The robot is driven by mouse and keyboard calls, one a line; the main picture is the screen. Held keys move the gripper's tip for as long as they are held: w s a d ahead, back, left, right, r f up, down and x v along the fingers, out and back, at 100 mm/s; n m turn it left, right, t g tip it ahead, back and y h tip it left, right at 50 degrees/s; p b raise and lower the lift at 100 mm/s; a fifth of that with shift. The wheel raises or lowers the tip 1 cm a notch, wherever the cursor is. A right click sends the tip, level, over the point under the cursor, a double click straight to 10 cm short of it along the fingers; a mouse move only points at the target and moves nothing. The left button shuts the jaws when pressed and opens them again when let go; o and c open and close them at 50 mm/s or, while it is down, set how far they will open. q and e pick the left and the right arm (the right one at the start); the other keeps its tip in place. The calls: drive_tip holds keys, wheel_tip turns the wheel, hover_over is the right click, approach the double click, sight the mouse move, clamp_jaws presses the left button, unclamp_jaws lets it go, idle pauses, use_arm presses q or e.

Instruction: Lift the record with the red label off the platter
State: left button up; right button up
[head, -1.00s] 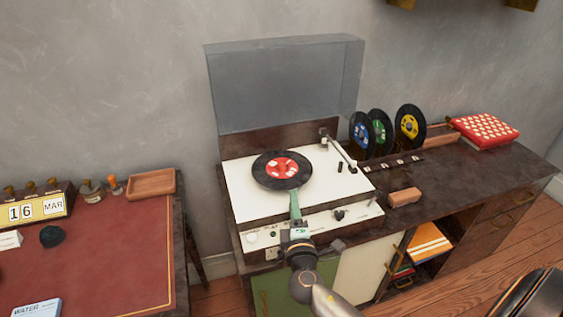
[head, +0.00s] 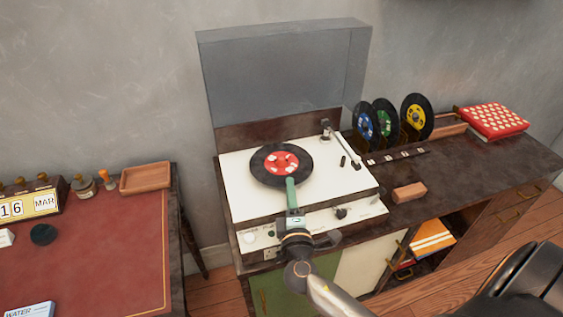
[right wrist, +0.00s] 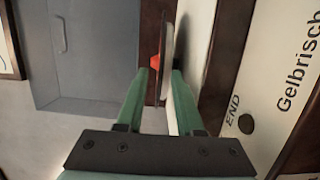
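The black record with the red label (head: 281,165) lies flat, over the platter of the white turntable (head: 236,192). My right gripper (head: 291,184) reaches from the front to the record's near edge. In the right wrist view the record (right wrist: 161,62) shows edge-on between the two green fingers (right wrist: 160,90), with a pale layer close beside it. A gap shows between finger and record, so the gripper looks open. Whether the record touches the platter is hidden. My left gripper is not in view.
The tonearm (head: 342,147) is at the turntable's right, clear of the record. The clear lid (head: 285,80) stands open behind. Blue, green and yellow-labelled records (head: 417,117) stand in a rack at right. A brown block (head: 409,193) lies in front of them.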

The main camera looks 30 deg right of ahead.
clamp_jaws()
idle(1.2)
